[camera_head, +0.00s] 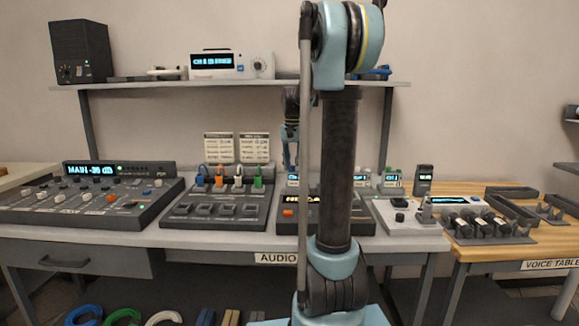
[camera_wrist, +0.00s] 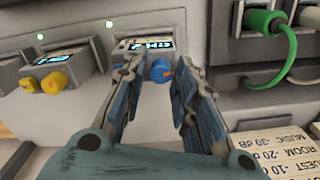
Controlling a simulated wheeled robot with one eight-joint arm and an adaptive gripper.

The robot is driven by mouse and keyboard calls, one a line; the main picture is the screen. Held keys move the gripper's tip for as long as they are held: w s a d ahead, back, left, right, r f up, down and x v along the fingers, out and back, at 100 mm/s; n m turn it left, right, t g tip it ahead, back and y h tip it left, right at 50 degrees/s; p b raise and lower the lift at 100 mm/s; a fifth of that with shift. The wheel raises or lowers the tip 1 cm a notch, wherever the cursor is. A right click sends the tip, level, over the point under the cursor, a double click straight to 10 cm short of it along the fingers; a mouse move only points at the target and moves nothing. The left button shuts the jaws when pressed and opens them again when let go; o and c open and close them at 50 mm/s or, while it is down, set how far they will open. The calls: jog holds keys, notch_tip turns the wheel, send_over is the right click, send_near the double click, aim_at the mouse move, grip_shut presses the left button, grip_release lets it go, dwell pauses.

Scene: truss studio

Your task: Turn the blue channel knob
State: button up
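The blue knob (camera_wrist: 160,71) sits on the front of a unit with a small lit display (camera_wrist: 146,46) in the wrist view. An orange-yellow mark shows on its right side. My gripper (camera_wrist: 162,73) reaches it with one finger on each side, the knob between the fingertips. Whether both fingers touch the knob is unclear. In the head view my gripper (camera_head: 290,152) points down over the back of the desk, left of my arm. I cannot make out the blue knob in the head view.
A shelf (camera_head: 150,84) spans above the desk, and a mixer (camera_head: 90,200) stands at left.

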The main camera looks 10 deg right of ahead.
jog(key=shift+r, duration=3.95)
jog(key=shift+o, duration=0.3)
jog(key=shift+o, duration=1.2)
notch_tip(320, 180, up, 2)
jog(key=n, duration=0.5)
notch_tip(320, 180, up, 7)
jog(key=n, duration=1.8)
send_over(292, 166)
jog(key=f, duration=1.7)
jog(key=shift+w+d, duration=0.1)
jog(key=shift+w, duration=0.1)
